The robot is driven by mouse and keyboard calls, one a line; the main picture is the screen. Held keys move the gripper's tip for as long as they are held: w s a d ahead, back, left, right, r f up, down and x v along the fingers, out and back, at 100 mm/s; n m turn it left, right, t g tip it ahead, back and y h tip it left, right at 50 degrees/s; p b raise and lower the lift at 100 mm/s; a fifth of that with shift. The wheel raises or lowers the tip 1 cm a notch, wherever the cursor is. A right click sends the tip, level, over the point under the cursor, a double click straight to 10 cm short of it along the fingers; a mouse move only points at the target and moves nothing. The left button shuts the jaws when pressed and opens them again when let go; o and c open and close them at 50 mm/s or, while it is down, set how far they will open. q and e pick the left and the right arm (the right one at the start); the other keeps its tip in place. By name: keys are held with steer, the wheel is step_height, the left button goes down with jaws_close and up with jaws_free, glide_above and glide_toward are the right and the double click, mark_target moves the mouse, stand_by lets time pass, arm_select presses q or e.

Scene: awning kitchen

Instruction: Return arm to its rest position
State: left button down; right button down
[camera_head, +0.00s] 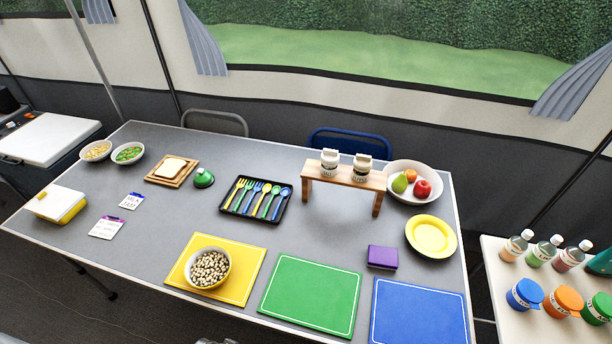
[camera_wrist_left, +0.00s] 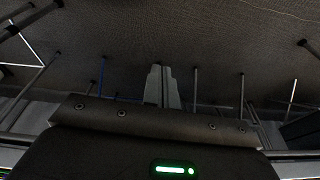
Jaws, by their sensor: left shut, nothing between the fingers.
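In the left wrist view my left gripper (camera_wrist_left: 163,72) is shut, its fingers together with nothing between them. It points out over the dark floor (camera_wrist_left: 220,45), with table and chair legs beyond it, and touches nothing that I can see. In the head view only a small grey piece shows at the bottom edge, and I cannot tell which part of me it is. My right gripper is in neither view.
The grey table (camera_head: 330,235) holds a bowl of beans (camera_head: 210,268) on a yellow mat (camera_head: 247,262), a green mat (camera_head: 311,296), a blue mat (camera_head: 420,312), a cutlery tray (camera_head: 240,211) and a wooden rack (camera_head: 343,178). A side table (camera_head: 508,292) with bottles stands at right.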

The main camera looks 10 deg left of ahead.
arm_select(q)
steer(key=s+a+f, duration=0.1)
steer(key=s+f, duration=0.8)
steer(key=f, duration=0.2)
steer(key=s+a+f+g, duration=0.1)
steer(key=s+a+f, duration=0.1)
steer(key=s+f, duration=0.7)
step_height(320, 180, down, 2)
steer(key=shift+s+a+f+g, duration=0.2)
steer(key=shift+s+a+g, duration=0.05)
steer(key=shift+s+g, duration=0.05)
